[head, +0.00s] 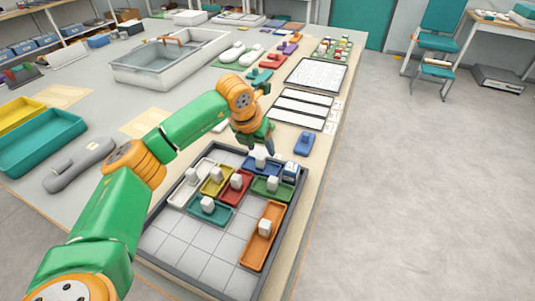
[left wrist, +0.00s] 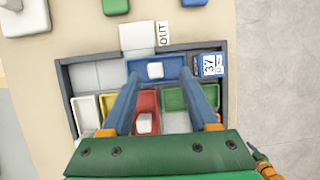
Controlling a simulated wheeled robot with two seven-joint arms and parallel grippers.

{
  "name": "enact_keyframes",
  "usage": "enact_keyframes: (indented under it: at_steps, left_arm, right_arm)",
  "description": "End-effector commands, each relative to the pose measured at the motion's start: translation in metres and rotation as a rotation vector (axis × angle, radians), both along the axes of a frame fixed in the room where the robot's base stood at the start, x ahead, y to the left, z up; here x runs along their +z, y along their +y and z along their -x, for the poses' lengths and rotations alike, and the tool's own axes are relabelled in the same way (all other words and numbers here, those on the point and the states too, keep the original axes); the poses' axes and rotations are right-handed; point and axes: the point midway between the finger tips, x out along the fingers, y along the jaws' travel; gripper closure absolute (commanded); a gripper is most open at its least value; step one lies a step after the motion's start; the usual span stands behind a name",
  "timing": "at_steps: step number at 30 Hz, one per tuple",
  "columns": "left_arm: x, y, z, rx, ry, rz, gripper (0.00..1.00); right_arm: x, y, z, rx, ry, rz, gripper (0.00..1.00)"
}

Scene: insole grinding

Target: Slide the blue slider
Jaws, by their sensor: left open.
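The blue slider (head: 252,168) is a shallow blue tray with a white knob, at the far edge of the grey puzzle tray (head: 289,214). In the left wrist view the blue slider (left wrist: 137,66) lies across the top row, its knob (left wrist: 155,70) near the middle. My left gripper (head: 262,148) is open above it; in the left wrist view its fingertips (left wrist: 160,76) show on either side of the knob, apart from it. Whether they reach down to knob height I cannot tell.
White, yellow, red (head: 235,188), teal and green (head: 272,186) sliders sit close below the blue one; an orange slider (head: 262,236) is at the right. A blue block marked 37 (left wrist: 208,65) fills the top right corner. Empty grey cells lie at the top left and front.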

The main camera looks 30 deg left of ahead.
Motion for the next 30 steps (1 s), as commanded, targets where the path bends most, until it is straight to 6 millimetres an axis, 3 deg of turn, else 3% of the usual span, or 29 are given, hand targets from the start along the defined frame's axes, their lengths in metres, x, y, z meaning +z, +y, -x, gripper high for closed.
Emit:
enact_keyframes:
  at_steps: [2, 12, 21, 27, 28, 30]
  left_arm:
    - [-0.002, 0.01, 0.0, 0.026, 0.013, -0.03, 0.4]
    - [-0.057, 0.01, -0.022, 0.022, 0.013, -0.027, 0.4]
    - [-0.063, 0.01, -0.025, 0.019, 0.011, -0.027, 0.4]
    - [-0.063, 0.009, -0.025, 0.018, 0.01, -0.027, 0.94]
    - [-0.063, 0.009, -0.025, 0.018, 0.01, -0.027, 1.0]
    - [-0.063, 0.009, -0.025, 0.018, 0.01, -0.027, 1.0]
  right_arm:
    - [0.002, 0.0, 0.001, 0.0, 0.001, 0.0, 0.4]
    - [0.016, 0.0, 0.005, 0.0, 0.009, 0.001, 0.4]
    - [0.015, 0.0, 0.004, 0.001, 0.008, 0.001, 0.4]
    - [0.015, 0.0, 0.003, 0.001, 0.007, 0.001, 0.4]
    - [0.015, 0.0, 0.003, 0.001, 0.007, 0.001, 0.4]
    - [0.015, 0.0, 0.003, 0.001, 0.007, 0.001, 0.4]
